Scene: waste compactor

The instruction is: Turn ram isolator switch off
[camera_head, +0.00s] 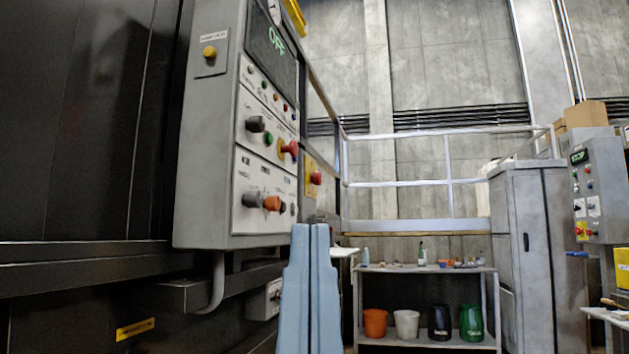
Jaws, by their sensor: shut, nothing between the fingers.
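On the lower panel are a grey rotary knob (251,199) and an orange-red knob (272,203). Above them are a dark knob (254,124), a green button (268,138) and a red mushroom button (290,149). The labels are too small to read, so I cannot tell which control is the ram isolator switch. My gripper (310,230) is shut and empty, pointing up, just right of the box's lower corner.
A second console (598,175) with a STOP display is at the right. A grey cabinet (527,250) and a shelf (425,270) with several buckets stand behind. A metal railing (400,184) runs along the back. Dark machine panels (80,120) fill the left.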

